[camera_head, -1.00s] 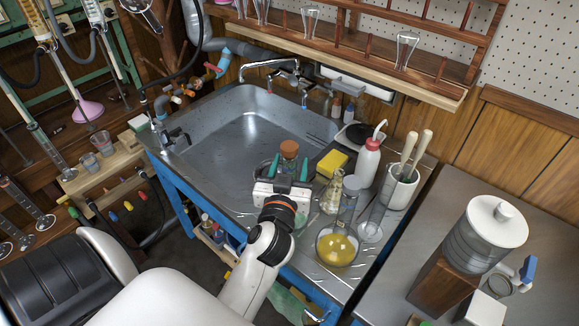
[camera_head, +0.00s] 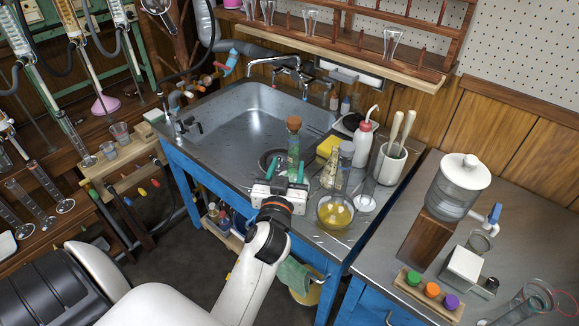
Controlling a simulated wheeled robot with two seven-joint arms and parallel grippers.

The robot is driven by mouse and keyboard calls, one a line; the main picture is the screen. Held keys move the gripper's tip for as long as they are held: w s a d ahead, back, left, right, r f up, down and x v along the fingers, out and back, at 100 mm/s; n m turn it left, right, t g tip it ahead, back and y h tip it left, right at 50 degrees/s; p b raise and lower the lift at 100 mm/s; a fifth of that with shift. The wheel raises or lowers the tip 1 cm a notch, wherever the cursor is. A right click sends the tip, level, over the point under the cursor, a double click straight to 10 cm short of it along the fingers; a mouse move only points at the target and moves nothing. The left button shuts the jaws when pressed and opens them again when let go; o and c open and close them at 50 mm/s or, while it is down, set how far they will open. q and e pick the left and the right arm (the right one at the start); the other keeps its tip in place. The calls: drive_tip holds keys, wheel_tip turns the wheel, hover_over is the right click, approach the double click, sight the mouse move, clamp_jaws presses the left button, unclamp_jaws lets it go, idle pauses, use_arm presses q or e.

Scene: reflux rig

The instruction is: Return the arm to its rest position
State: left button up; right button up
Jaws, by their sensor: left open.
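My left gripper (camera_head: 285,172) is open, with its two green fingertips apart and pointing away over the sink counter. A corked glass vial (camera_head: 294,155) with green contents stands upright just beyond the fingertips, its lower end partly hidden by the gripper. In the picture it rises between the fingers, but a gap appears to separate them. My left arm (camera_head: 258,250) comes in from below. My right gripper is not in view.
The metal sink (camera_head: 240,120) lies behind. Right of the gripper stand a flask of yellow liquid (camera_head: 335,212), a wash bottle (camera_head: 362,145), a yellow sponge (camera_head: 328,147) and a white pot (camera_head: 389,163). A right-hand bench holds a water dispenser (camera_head: 452,190). Floor shows at lower left.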

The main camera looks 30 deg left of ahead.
use_arm(q)
drive_tip(key=s+d+f+m+g+h, duration=0.4)
drive_tip(key=s+f+g, duration=0.35)
drive_tip(key=s, duration=0.45)
drive_tip(key=s+d+f+m+g+h, duration=0.35)
drive_tip(key=s+d+f+g, duration=0.35)
drive_tip(key=s, duration=0.5)
wheel_tip(320, 180, down, 26)
drive_tip(key=a, duration=0.1)
drive_tip(key=s+a+f+p, duration=0.1)
drive_tip(key=s+a+f, duration=0.2)
drive_tip(key=s+f, duration=1.2)
drive_tip(key=shift+s+g, duration=0.45)
drive_tip(key=shift+s, duration=0.65)
drive_tip(key=shift+f, duration=0.1)
